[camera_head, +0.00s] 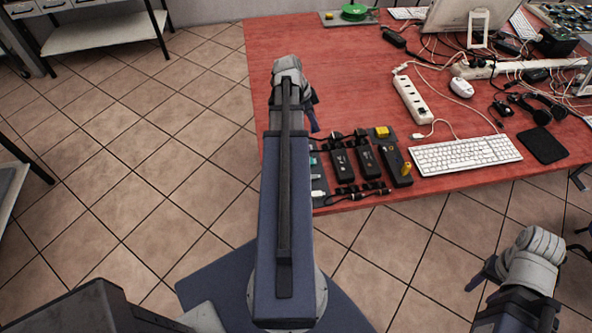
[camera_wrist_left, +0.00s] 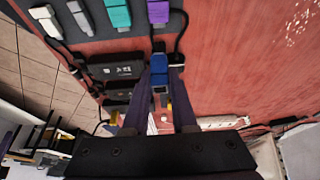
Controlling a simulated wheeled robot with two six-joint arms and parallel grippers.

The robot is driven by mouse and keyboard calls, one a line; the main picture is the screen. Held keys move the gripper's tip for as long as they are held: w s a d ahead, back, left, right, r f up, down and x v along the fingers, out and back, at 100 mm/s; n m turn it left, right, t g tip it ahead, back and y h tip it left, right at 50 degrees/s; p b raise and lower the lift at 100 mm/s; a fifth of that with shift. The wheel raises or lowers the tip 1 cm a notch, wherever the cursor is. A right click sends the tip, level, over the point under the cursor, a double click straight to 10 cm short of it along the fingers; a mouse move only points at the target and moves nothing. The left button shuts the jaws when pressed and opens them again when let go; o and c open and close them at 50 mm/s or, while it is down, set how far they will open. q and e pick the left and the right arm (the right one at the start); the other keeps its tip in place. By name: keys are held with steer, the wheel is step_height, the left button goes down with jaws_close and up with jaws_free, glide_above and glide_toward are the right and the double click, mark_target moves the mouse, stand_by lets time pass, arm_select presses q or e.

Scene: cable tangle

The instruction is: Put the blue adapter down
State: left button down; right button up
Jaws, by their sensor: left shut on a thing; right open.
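The blue adapter (camera_wrist_left: 159,72) is between the fingers of my left gripper (camera_wrist_left: 160,84) in the left wrist view, with a black cable at its far end. My left gripper (camera_head: 313,118) is shut on it near the table's left edge; my own arm hides the adapter in the head view. Whether the blue adapter touches anything, I cannot tell. My right gripper (camera_head: 484,284) is open, off the table's front edge.
The red table (camera_head: 300,45) has bare room behind my left gripper. A white power strip (camera_head: 411,99), a keyboard (camera_head: 465,155), a mouse (camera_head: 461,87) and a headset (camera_head: 540,107) lie to the right. Tangled cables fill the back right.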

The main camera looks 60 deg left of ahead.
arm_select(q)
steer(key=s+a+r+p, duration=0.15)
steer(key=s+a, duration=0.35)
steer(key=s, duration=0.6)
step_height(320, 180, down, 10)
steer(key=b, duration=1)
steer(key=shift+w+d+r, duration=0.1)
steer(key=shift+r, duration=0.05)
steer(key=shift+b, duration=0.35)
steer(key=c, duration=0.7)
jaws_free()
steer(key=shift+r+p, duration=0.6)
steer(key=shift+p, duration=0.15)
steer(key=p+v, duration=0.6)
steer(key=v, duration=0.1)
steer(key=p+v, duration=0.4)
steer(key=shift+s+f, duration=0.15)
steer(key=shift+s, duration=0.2)
